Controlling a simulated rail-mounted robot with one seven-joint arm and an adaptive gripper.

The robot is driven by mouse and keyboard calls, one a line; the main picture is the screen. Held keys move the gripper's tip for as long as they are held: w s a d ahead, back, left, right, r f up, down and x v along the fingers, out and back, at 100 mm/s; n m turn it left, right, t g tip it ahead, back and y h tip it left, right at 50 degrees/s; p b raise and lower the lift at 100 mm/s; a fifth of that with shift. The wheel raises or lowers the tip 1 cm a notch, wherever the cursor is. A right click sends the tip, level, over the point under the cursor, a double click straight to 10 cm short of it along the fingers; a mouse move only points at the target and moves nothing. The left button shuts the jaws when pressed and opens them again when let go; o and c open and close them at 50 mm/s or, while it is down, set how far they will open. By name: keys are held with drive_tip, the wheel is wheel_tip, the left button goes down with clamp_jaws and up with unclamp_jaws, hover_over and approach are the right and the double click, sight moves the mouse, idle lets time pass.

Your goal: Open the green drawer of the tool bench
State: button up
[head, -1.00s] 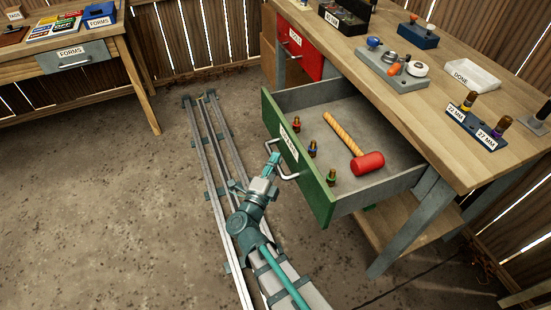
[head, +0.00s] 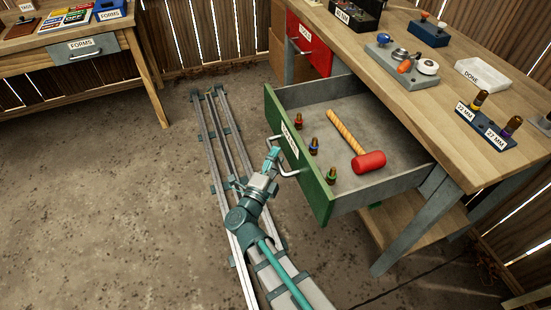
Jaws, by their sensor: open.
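The green drawer (head: 318,199) of the tool bench is pulled well out, with its inside in plain view. A red-headed mallet (head: 368,161) with a wooden handle lies in it, beside several small brass fittings with coloured bands. The drawer's metal handle (head: 289,171) sits on the green front. My gripper (head: 273,155) is at the handle, just in front of the drawer front. Its fingers are small in this view, and I cannot tell whether they touch the handle.
A shut red drawer (head: 308,46) is at the left of the bench top (head: 440,110). A table with a forms drawer (head: 86,49) stands at the far left. Rails (head: 216,150) run along the floor, and the floor to their left is clear.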

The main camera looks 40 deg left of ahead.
drive_tip(key=shift+s, duration=0.1)
drive_tip(key=v, duration=1.1)
drive_tip(key=shift+s, duration=0.35)
drive_tip(key=shift+d+f, duration=0.1)
drive_tip(key=shift+d, duration=0.05)
